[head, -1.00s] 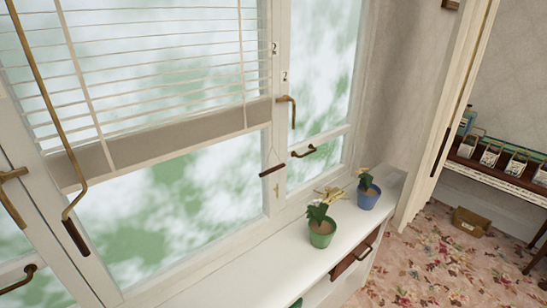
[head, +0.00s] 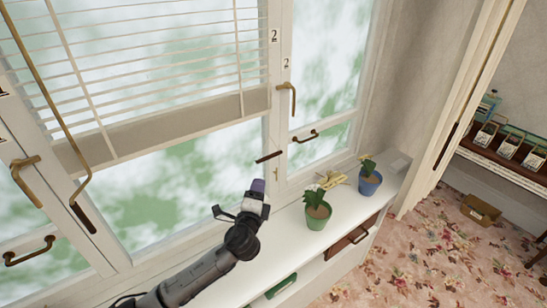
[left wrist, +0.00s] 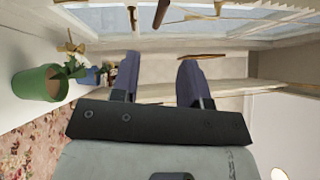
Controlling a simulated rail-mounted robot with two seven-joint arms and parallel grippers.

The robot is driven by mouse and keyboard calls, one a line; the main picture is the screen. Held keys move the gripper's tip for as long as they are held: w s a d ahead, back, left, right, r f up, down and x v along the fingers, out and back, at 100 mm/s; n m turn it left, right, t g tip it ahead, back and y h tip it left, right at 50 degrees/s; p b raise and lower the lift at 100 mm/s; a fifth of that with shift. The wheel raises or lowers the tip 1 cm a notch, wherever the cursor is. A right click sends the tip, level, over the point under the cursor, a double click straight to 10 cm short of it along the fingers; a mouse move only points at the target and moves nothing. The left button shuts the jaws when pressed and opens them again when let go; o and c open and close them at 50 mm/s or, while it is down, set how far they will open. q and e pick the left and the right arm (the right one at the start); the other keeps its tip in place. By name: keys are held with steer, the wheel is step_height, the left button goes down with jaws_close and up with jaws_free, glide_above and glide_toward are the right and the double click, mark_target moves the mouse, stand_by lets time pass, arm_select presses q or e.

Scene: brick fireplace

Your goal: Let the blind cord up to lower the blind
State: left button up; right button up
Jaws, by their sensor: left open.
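The white slatted blind (head: 150,75) hangs partly down over the window, its wide bottom rail (head: 165,130) tilted in the head view. A short dark brown cord pull (head: 268,157) shows beside the window post, just right of the bottom rail; the cord itself is hard to make out. My left gripper (head: 239,200) is below the pull, apart from it in the picture. In the left wrist view its two fingers (left wrist: 157,72) are spread with nothing between them. A brown bar (left wrist: 202,57) shows near the right finger there; I cannot tell if it is the pull. My right gripper is not seen.
A green pot (head: 317,217) and a blue pot (head: 369,184) stand on the white sill cabinet (head: 300,247), right of my arm. A brass rod (head: 45,90) with a brown grip hangs at left. Brass window handles (head: 291,98) stick out from the frame.

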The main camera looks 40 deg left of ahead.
mark_target(267, 157)
arm_select(q)
steer(key=x, duration=1.3)
steer(key=shift+w+a, duration=0.1)
steer(key=shift+w, duration=0.2)
jaws_close()
